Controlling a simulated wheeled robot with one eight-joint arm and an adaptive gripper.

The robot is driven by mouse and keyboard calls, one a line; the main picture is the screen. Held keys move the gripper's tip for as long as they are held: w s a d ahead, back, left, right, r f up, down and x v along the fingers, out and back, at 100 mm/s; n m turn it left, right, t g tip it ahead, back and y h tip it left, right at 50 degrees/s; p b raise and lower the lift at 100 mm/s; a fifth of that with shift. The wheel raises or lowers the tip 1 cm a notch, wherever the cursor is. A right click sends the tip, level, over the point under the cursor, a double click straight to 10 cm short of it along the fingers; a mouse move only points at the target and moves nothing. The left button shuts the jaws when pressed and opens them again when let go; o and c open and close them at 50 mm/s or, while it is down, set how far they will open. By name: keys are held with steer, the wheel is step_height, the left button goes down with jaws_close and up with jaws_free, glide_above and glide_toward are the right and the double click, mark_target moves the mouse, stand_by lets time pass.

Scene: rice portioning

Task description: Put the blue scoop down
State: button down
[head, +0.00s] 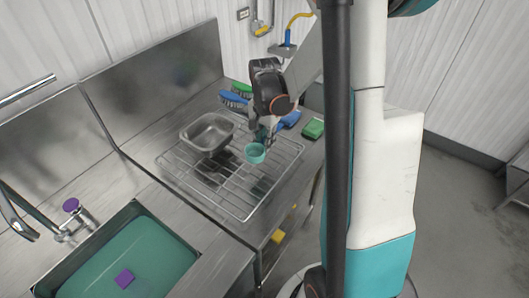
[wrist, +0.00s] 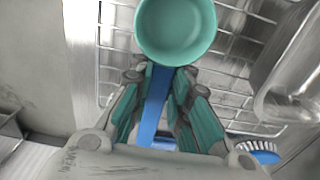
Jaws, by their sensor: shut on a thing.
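The scoop has a round teal cup (head: 255,153) and a blue handle (wrist: 157,95). My gripper (head: 268,137) is shut on the handle, which runs between the two fingers in the wrist view (wrist: 160,85). The cup (wrist: 176,28) sticks out ahead of the fingertips with its open side showing, and looks empty. The scoop hangs over the right part of the wire rack (head: 232,200), seemingly a little above it; a dark patch like a shadow lies on the rack below. The handle is mostly hidden in the head view.
A metal pan (head: 207,132) stands on the rack, left of the scoop. Brushes (head: 234,98) lie behind it. A green sponge (head: 313,128) lies at the counter's right edge. A sink of teal water (head: 130,258) is at front left. The rack's front part is clear.

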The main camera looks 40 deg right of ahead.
mark_target(265, 157)
steer(key=shift+f+b, duration=0.5)
steer(key=shift+f, duration=1.75)
steer(key=shift+f, duration=0.1)
steer(key=c, duration=1.5)
jaws_free()
step_height(265, 157, up, 12)
steer(key=p, duration=0.2)
steer(key=shift+p, duration=0.35)
